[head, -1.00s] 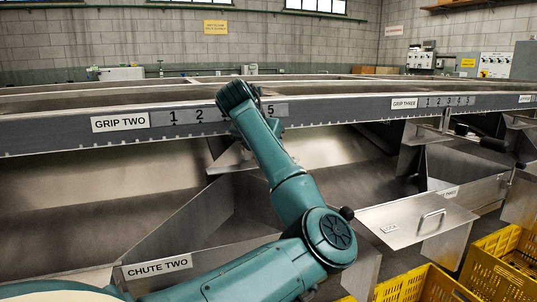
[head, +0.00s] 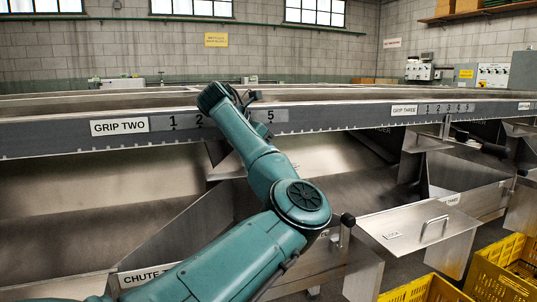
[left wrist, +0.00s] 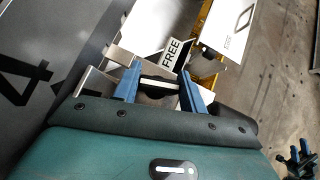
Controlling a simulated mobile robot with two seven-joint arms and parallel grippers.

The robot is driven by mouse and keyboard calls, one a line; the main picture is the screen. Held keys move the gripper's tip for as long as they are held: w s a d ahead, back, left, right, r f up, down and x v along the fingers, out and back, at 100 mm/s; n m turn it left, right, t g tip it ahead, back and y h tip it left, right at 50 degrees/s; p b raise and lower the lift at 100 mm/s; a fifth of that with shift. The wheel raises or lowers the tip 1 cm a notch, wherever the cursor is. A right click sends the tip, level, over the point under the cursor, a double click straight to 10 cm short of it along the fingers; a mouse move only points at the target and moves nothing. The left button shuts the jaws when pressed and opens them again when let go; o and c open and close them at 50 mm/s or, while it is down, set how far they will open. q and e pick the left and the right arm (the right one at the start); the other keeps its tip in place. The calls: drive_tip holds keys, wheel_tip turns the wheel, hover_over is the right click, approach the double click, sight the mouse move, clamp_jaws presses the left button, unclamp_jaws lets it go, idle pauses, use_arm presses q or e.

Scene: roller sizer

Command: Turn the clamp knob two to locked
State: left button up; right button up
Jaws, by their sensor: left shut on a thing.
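My left gripper (left wrist: 158,90) has its two blue fingers closed around a dark clamp knob (left wrist: 157,86) with a pale bar across it. A plate reading FREE (left wrist: 172,52) lies just beyond the fingers, partly covered; no locked marking is readable beside the knob. In the head view my left arm reaches up to the GRIP TWO rail (head: 120,127), and its wrist hides the knob and the fingertips. The wrist covers part of the number scale there. My right gripper (left wrist: 299,154) shows small at the lower right of the left wrist view, its blue fingers apart and empty.
Chute two (head: 155,273) opens below the rail. A metal lid with a handle (head: 434,227) juts out at right. Yellow crates (head: 505,270) stand on the floor at lower right. The GRIP THREE label (head: 404,109) is farther along the rail.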

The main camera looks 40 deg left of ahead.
use_arm(q)
drive_tip(key=o, duration=1)
drive_tip(key=p+v, duration=0.3)
drive_tip(key=v, duration=1)
drive_tip(key=shift+s+a, duration=0.1)
